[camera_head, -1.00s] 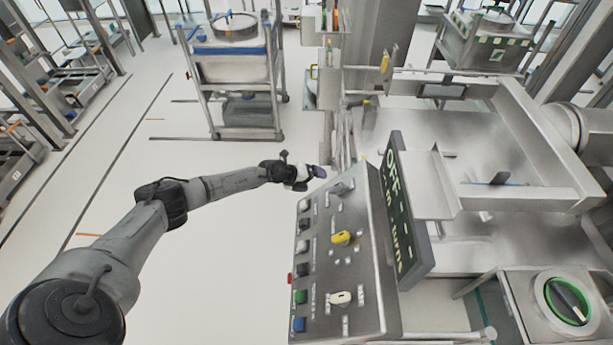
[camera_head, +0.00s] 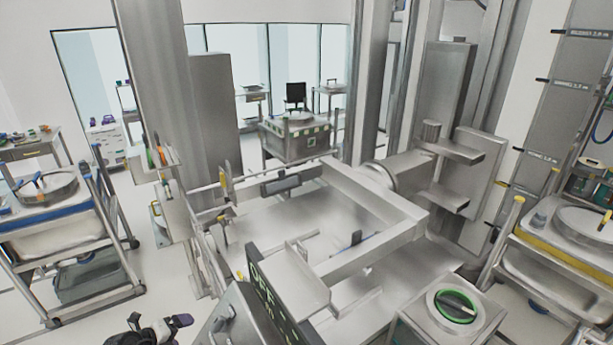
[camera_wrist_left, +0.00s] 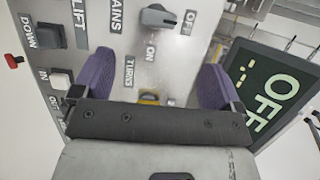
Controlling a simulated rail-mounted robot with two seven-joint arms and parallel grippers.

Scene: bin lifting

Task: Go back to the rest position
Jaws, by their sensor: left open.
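A dark display (camera_wrist_left: 262,92) reads OFF. My right gripper is not in view.
The steel bin-lifting frame (camera_head: 415,218) fills the middle of the head view. A box with a green-ringed dial (camera_head: 456,306) stands at front right. Carts with round bins stand at left (camera_head: 95,255) and right (camera_head: 530,255).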

